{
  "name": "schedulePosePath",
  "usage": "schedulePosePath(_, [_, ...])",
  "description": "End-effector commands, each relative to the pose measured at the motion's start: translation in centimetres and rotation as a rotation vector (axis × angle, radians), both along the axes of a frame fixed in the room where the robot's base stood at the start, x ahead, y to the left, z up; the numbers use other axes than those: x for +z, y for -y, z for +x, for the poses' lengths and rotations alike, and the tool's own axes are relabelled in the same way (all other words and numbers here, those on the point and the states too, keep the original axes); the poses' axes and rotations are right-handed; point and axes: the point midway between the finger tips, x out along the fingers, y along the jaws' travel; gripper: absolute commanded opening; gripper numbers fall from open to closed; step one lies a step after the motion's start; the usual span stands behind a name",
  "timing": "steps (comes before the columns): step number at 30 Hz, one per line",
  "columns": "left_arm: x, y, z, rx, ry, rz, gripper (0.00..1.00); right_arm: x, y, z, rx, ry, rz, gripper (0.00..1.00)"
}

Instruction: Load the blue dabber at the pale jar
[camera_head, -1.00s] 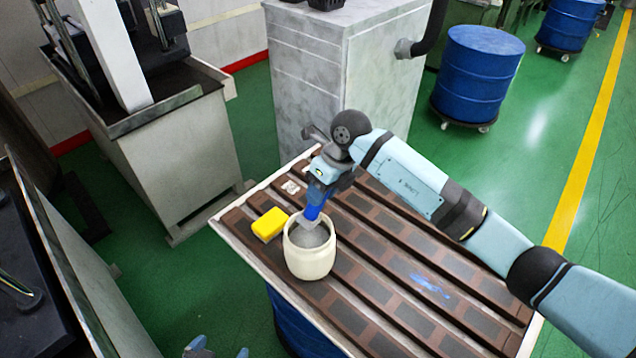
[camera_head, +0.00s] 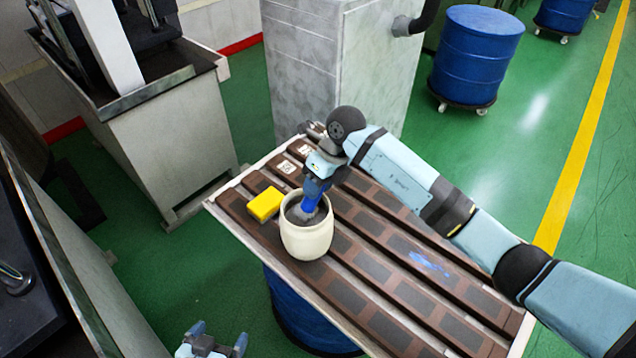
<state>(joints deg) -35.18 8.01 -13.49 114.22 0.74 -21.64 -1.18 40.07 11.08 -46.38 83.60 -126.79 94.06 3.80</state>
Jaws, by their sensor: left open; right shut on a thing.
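The pale jar (camera_head: 306,238) stands upright on the slatted table, with grey material showing inside its mouth. My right gripper (camera_head: 317,184) is shut on the blue dabber (camera_head: 311,197) just above the jar. The dabber is tilted, and its lower end is inside the jar mouth, at or in the grey material; I cannot tell how deep. The jar wall partly hides that end. My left gripper (camera_head: 212,345) is open and empty at the bottom edge of the view, low and to the left of the table, well apart from the jar.
A yellow block (camera_head: 264,204) lies on the table (camera_head: 420,320) just left of the jar. A faint blue smear (camera_head: 428,261) marks the slats to the right. A grey cabinet (camera_head: 318,75) stands behind the table. Blue drums (camera_head: 476,55) stand on the green floor at the back right.

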Motion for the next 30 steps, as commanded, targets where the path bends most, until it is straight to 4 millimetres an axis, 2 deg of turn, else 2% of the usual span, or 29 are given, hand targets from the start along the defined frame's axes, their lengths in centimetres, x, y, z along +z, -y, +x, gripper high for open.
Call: schedulePosePath(30, [-0.55,-0.03,-0.02,0.001,0.000,0.001,0.94,-0.69,-0.01,0.03,0.000,0.001,0.001,0.12])
